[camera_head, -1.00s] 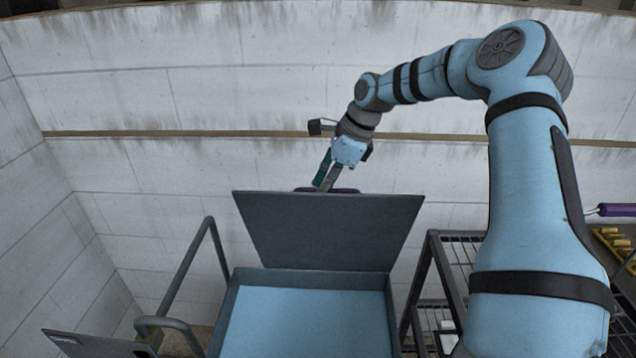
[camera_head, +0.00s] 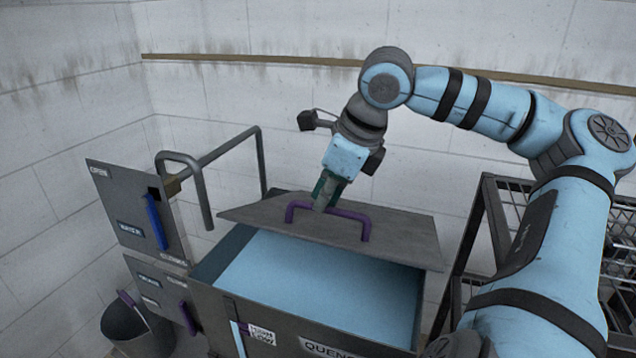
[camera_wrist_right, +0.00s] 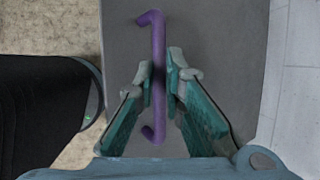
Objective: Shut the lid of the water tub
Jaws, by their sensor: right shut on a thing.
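The water tub (camera_head: 270,312) is a dark grey box holding light blue water, in the lower middle of the head view. Its grey lid (camera_head: 400,232) is hinged at the back and tilted, partly open, with the water showing below it. A purple handle (camera_head: 350,214) stands on the lid's outer face; it also shows in the right wrist view (camera_wrist_right: 157,40). My right gripper (camera_head: 322,204) is shut on the handle, its green fingers (camera_wrist_right: 165,88) on both sides of the bar. My left gripper is out of view.
Left of the tub is a grey cabinet (camera_head: 125,195) with a blue handle (camera_head: 156,222) and a bent grey pipe (camera_head: 215,165). A dark bucket (camera_head: 128,325) stands at the lower left. A black wire rack (camera_head: 480,225) stands right of the tub.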

